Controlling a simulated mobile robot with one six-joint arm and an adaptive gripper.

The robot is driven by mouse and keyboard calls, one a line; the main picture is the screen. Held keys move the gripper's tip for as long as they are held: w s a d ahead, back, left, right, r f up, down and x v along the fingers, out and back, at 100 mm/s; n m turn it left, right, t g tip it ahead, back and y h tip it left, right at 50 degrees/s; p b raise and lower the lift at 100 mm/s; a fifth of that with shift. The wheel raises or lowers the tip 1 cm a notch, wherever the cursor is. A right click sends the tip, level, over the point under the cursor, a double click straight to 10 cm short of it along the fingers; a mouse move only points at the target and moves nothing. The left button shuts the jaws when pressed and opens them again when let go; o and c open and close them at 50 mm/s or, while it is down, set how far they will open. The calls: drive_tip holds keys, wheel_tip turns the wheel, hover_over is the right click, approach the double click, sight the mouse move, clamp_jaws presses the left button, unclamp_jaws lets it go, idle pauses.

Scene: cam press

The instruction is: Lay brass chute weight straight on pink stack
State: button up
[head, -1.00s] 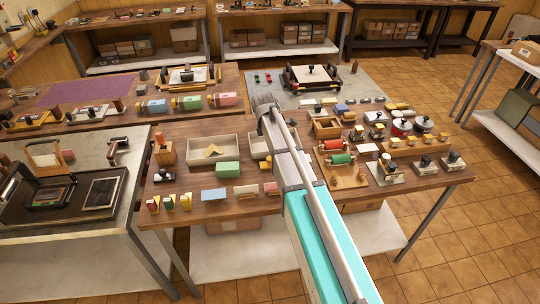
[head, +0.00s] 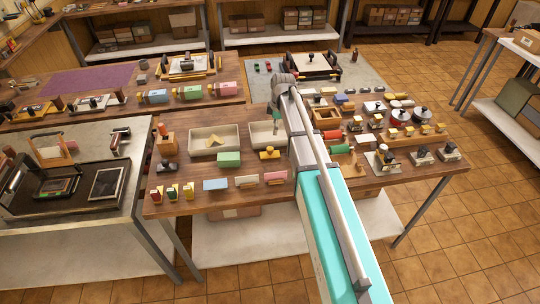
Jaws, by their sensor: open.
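My gripper (head: 272,127) shows small and partly hidden beside the far end of my arm, above the right-hand pale tray (head: 256,138). Its fingers are too small to make out, and I see nothing held in it. A yellow, brass-like piece with a dark knob (head: 270,154) stands on the table in front of that tray. An angled brass-coloured piece (head: 214,141) lies in the left-hand pale tray (head: 193,146). I cannot tell which of the two is the chute weight. A small pink stack (head: 275,176) lies near the table's front edge, left of my arm, with nothing visible on top.
A green block (head: 228,159) stands before the left tray. Red and green rollers, stamps and pots (head: 421,115) crowd the right side. My arm hides the table's middle.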

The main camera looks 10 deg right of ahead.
sight(270, 148)
drive_tip(key=shift+w+a+f+b, duration=0.1)
drive_tip(key=shift+a+f+b, duration=0.05)
drive_tip(key=shift+f+b, duration=1.1)
drive_tip(key=shift+s+a+f+b, duration=0.1)
drive_tip(key=shift+a+f+b, duration=0.1)
drive_tip(key=shift+f+b, duration=1.1)
drive_tip(key=shift+w+a+f+b, duration=0.1)
drive_tip(key=shift+a+f+b, duration=0.05)
drive_tip(key=shift+f+b, duration=1.1)
drive_tip(key=shift+f, duration=0.25)
drive_tip(key=shift+a+f+b, duration=0.2)
drive_tip(key=shift+f+b, duration=0.65)
drive_tip(key=shift+a+f+b, duration=0.2)
drive_tip(key=shift+f+b, duration=0.65)
drive_tip(key=shift+a+f+b, duration=0.2)
drive_tip(key=shift+f+b, duration=0.65)
drive_tip(key=shift+c, duration=0.2)
clamp_jaws()
